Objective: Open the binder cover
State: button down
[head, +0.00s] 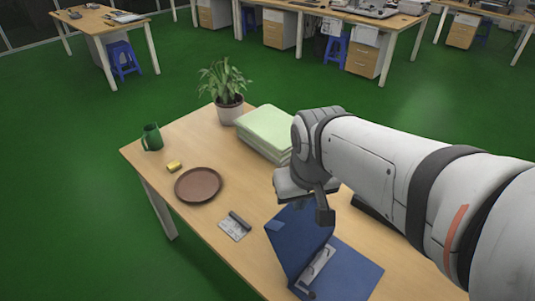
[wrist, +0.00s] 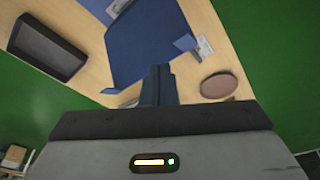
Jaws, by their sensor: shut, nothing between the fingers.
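The blue binder (head: 355,272) lies on the wooden table in the head view, with its metal clip mechanism (head: 316,266) exposed near the fold. Its cover (head: 297,243) stands raised and steeply tilted. In the wrist view the binder (wrist: 145,45) shows as a blue panel beyond the fingers. My gripper (head: 324,214) is shut and empty at the upper edge of the cover. The closed fingers also show in the wrist view (wrist: 159,72). Whether they touch the cover is unclear.
A brown plate (head: 198,185), yellow block (head: 174,166), green mug (head: 152,137), potted plant (head: 228,106) and folded green cloths (head: 265,130) occupy the table's far part. A grey-white card-like item (head: 234,226) lies left of the cover. A black tray (wrist: 50,45) shows in the wrist view.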

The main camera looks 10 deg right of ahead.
jog(key=w+a+f+n+g+p, duration=0.1)
jog(key=w+f+n, duration=0.15)
jog(key=w, duration=0.35)
jog(key=w+a+f+n+g+h, duration=0.1)
jog(key=w+f+n+g, duration=0.15)
jog(key=w, duration=0.25)
jog(key=w+a+f+n+g+p, duration=0.1)
jog(key=w+f+n, duration=0.15)
jog(key=w, duration=0.35)
jog(key=s+d+f+p, duration=0.2)
jog(key=s+f, duration=0.2)
jog(key=f, duration=0.4)
jog(key=shift+s+d+m+p, duration=0.25)
jog(key=shift+d+m+p, duration=0.05)
jog(key=shift+m+p, duration=0.05)
jog(key=shift+t, duration=0.25)
